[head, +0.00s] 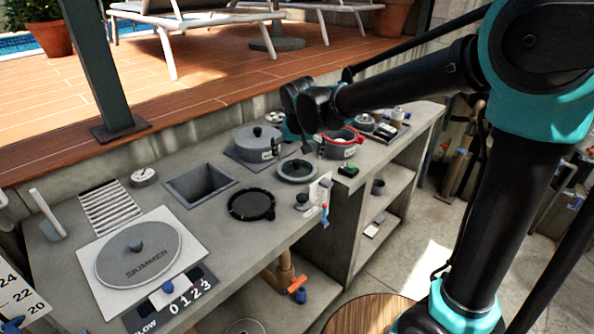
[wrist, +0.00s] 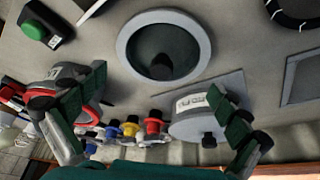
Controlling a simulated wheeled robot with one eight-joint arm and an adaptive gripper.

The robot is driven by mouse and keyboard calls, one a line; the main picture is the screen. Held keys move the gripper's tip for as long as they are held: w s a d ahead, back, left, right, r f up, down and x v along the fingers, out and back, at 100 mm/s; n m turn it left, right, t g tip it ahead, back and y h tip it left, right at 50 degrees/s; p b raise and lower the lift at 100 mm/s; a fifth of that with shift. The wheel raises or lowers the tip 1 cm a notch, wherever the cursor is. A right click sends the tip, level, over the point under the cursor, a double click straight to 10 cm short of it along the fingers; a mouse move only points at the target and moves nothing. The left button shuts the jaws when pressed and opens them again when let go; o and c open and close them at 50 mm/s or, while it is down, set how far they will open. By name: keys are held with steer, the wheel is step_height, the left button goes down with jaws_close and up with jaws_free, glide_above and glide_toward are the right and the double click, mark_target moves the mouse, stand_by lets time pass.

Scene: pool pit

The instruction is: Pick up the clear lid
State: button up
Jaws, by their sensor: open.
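What looks like the clear lid (head: 297,168) is a round disc with a grey rim and a dark, see-through middle. It lies on the grey counter (head: 222,212), between the grey lidded pot and the red-rimmed pot. In the wrist view the lid (wrist: 125,45) is at the top middle, with a dark knob standing on it. My gripper (head: 305,147) is open and hangs just behind the lid in the head view. In the wrist view its fingers (wrist: 158,88) are spread wide, with the lid ahead of them and nothing held. The fingertips appear apart from the lid.
The grey lidded pot (head: 257,143) and red-rimmed pot (head: 341,146) flank my gripper. A black ring (head: 251,205) and a square opening (head: 200,185) are nearby. A green-button box (head: 348,170) sits right of the lid. Several coloured knobs (wrist: 130,127) show between my fingers.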

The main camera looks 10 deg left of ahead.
mark_target(297, 162)
steer(key=x, duration=0.4)
steer(key=shift+a, duration=0.1)
steer(key=shift+c, duration=0.2)
steer(key=shift+s, duration=0.1)
steer(key=c, duration=1.5)
